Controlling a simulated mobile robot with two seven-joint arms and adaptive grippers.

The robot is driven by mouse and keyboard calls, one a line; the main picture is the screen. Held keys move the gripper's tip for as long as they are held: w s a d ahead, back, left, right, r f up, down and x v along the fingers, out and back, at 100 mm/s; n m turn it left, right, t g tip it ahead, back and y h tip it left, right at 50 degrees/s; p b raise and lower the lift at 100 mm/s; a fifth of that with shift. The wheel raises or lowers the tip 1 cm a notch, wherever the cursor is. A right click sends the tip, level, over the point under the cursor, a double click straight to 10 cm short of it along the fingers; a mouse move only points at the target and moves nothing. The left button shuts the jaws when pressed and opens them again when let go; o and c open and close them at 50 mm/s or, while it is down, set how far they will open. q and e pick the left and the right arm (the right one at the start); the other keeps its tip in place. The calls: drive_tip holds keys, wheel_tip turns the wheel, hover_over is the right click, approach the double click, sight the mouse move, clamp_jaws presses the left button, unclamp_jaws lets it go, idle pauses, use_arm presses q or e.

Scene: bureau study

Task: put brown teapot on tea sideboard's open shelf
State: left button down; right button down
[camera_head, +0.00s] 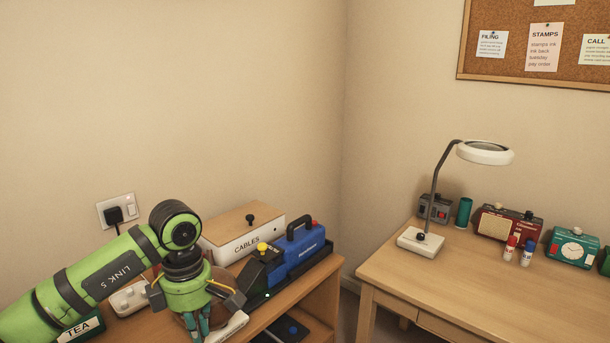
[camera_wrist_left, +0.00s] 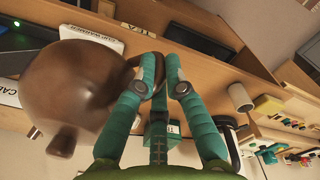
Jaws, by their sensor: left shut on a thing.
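The brown teapot (camera_wrist_left: 70,88) is large and round in the left wrist view, with its handle between my left fingers. In the head view only a little of the teapot (camera_head: 228,274) shows behind my gripper. My left gripper (camera_head: 205,328) points down at the sideboard; in the left wrist view its teal fingers (camera_wrist_left: 163,62) are shut on the teapot's handle. Whether the teapot touches the top is hidden. The wooden tea sideboard (camera_head: 311,290) has an open shelf (camera_head: 292,329) low at its right end, partly cut off by the frame.
A white CABLES box (camera_head: 243,234), a blue case (camera_head: 300,247) and a black device with a yellow knob (camera_head: 263,262) crowd the sideboard top. A dark item with a blue knob occupies part of the shelf. A desk (camera_head: 410,266) with a lamp (camera_head: 420,238) stands right.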

use_arm(q)
drive_tip(key=s+d+f+m, duration=0.1)
drive_tip(key=s+f+m, duration=0.1)
drive_tip(key=s+m, duration=0.4)
drive_tip(key=s+f+m, duration=0.1)
drive_tip(key=s+m, duration=0.5)
drive_tip(key=m, duration=0.7)
drive_tip(key=shift+s+d+f+m, duration=0.35)
drive_tip(key=shift+f+m, duration=0.05)
drive_tip(key=shift+r, duration=0.1)
